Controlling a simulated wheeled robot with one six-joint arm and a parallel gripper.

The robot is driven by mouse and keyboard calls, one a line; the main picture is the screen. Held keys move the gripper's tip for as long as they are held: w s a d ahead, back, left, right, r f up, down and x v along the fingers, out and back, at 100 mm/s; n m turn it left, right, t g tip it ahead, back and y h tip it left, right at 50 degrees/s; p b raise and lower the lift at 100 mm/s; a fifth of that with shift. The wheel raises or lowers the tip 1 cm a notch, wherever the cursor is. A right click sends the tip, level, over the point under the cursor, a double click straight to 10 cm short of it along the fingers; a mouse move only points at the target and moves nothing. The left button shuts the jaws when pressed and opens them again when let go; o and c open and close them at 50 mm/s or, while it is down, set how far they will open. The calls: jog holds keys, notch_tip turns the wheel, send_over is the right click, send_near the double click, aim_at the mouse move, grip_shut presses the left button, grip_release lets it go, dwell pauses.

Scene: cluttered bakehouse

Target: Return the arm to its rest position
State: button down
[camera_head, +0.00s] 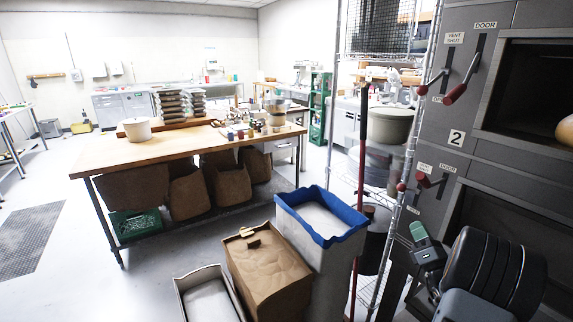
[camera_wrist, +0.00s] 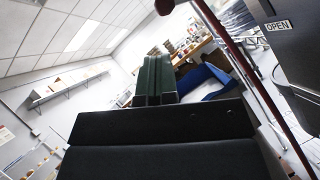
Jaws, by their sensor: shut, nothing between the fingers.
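My gripper (camera_wrist: 153,80) shows in the wrist view with its two dark green fingers side by side, shut and empty. In the head view my gripper (camera_head: 419,234) is a small green tip at the lower right, in front of the dark oven front. My arm is folded close there, with its thick black links at the lower right corner. Nothing is held.
The deck oven (camera_head: 470,130) stands close on the right, with red-handled levers (camera_head: 455,94) sticking out. A blue-rimmed bin (camera_head: 318,250), a brown sack (camera_head: 268,275) and a wire rack stand left of my arm. A wooden table (camera_head: 150,152) is beyond.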

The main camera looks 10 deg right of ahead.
jog(key=s+a+f+n+g+y, duration=0.2)
jog(key=a+f+n+g+y, duration=0.3)
jog(key=a+n+g, duration=0.45)
jog(key=s+a+f+n+g+y, duration=0.3)
jog(key=a+f+n+g+y, duration=0.3)
jog(key=a+n, duration=0.55)
jog(key=s+a+r+n+g+h, duration=0.1)
jog(key=s+a+n+g+h, duration=0.55)
jog(key=n, duration=0.85)
jog(key=s+a+r+n+t+h, duration=0.2)
jog(key=s+a+r+n+h, duration=0.1)
jog(key=r+n, duration=0.3)
jog(key=shift+a+r+n+h, duration=0.25)
jog(key=shift+a+n+h, duration=0.5)
jog(key=shift+a, duration=0.1)
jog(key=shift+d, duration=0.1)
